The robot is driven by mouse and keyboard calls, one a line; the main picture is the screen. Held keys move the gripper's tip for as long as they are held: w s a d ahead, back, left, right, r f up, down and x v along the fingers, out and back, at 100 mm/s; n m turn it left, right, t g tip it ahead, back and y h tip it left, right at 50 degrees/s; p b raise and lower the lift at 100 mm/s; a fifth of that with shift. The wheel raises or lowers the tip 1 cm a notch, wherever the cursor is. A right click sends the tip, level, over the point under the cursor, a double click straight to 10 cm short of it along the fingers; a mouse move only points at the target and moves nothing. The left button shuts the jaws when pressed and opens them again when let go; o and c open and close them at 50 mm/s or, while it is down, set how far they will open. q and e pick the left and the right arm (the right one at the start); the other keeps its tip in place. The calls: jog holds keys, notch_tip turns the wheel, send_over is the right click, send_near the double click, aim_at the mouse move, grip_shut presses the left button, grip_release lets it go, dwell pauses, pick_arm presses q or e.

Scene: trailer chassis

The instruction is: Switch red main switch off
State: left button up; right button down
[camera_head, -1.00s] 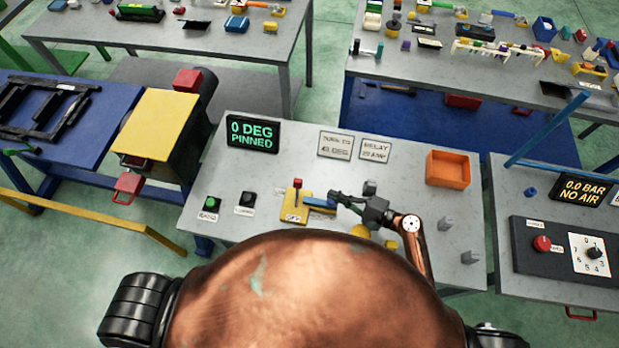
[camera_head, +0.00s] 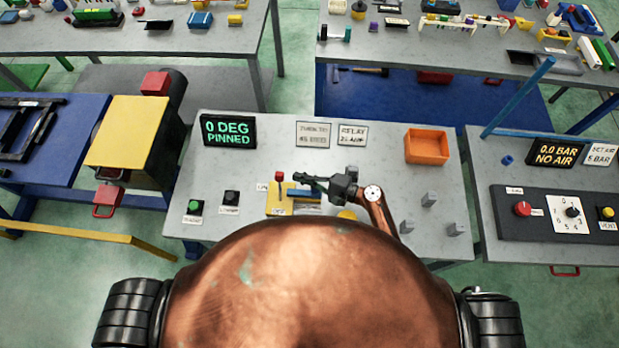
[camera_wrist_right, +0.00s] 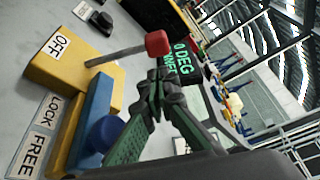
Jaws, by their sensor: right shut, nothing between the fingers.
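The red-knobbed lever (camera_head: 279,177) stands on a yellow base (camera_head: 277,206) on the middle grey table. In the right wrist view, its red knob (camera_wrist_right: 157,43) tops a metal rod that leans out from a yellow block (camera_wrist_right: 62,62) labelled OFF. My right gripper (camera_head: 300,178) is shut and empty, just right of the lever in the head view. In the wrist view, its closed fingertips (camera_wrist_right: 158,80) are just below the knob; I cannot tell whether they touch it. My left gripper is not in view.
A blue bar (camera_wrist_right: 92,112) with a round blue knob (camera_wrist_right: 104,133) lies beside the yellow block, near LOCK and FREE labels. The "0 DEG PINNED" display (camera_head: 228,131), green button (camera_head: 195,206) and orange tray (camera_head: 427,146) share the table. Another red knob (camera_head: 522,209) is on the right panel.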

aim_at(280, 187)
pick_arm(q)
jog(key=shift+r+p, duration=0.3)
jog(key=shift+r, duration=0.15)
pick_arm(e)
jog(key=shift+x, duration=2)
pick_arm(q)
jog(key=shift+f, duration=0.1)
pick_arm(e)
jog(key=shift+s, duration=0.1)
